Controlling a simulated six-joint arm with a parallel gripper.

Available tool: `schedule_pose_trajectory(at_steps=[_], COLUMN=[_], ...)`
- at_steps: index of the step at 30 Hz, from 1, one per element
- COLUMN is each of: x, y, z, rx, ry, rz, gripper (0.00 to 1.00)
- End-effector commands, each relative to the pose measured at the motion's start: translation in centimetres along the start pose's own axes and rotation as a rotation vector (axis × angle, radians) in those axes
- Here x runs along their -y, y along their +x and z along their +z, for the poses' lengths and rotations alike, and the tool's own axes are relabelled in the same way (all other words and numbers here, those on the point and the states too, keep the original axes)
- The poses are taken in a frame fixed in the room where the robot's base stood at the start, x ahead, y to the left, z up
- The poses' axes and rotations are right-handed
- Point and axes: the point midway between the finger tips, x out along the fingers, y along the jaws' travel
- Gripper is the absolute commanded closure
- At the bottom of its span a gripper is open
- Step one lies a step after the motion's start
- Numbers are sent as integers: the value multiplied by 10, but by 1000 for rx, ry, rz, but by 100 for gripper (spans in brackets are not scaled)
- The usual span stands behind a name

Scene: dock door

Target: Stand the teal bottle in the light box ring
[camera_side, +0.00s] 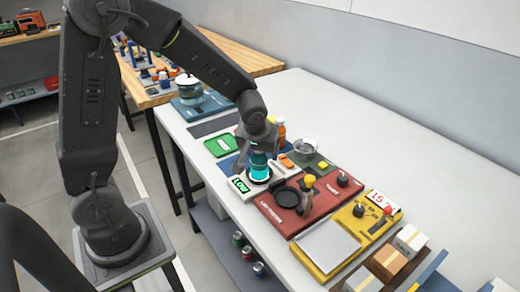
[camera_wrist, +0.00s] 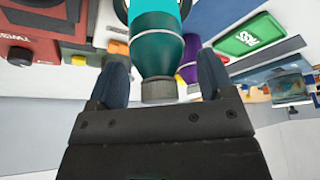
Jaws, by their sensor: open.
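The teal bottle (camera_side: 259,165) stands upright on the white light box (camera_side: 250,194), its base at the dark ring (camera_side: 259,179). It looks to be inside the ring, but the far side is hidden. A sign on the box reads LOW. My gripper (camera_side: 258,147) is above the bottle, pointing down. In the wrist view the teal bottle (camera_wrist: 158,50), with its grey cap toward me, lies between the fingers of my gripper (camera_wrist: 162,66). The fingers are open, with a gap on each side of the bottle.
A purple bottle (camera_wrist: 188,62) is close by in the wrist view. Red (camera_side: 268,206) and yellow (camera_side: 345,224) panels lie to the right. The table's back is clear.

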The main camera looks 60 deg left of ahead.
Motion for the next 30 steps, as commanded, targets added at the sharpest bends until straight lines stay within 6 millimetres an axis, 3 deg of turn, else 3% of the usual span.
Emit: schedule_pose_trajectory(at_steps=[5,18,26,30], x=[0,-1,0,8], y=[-8,-95,-124,-143], z=[-4,-3,-2,8], rx=[-3,-5,-2,-2], ry=[-3,0,2,59], rz=[3,5,3,33], gripper=[25,25,25,25])
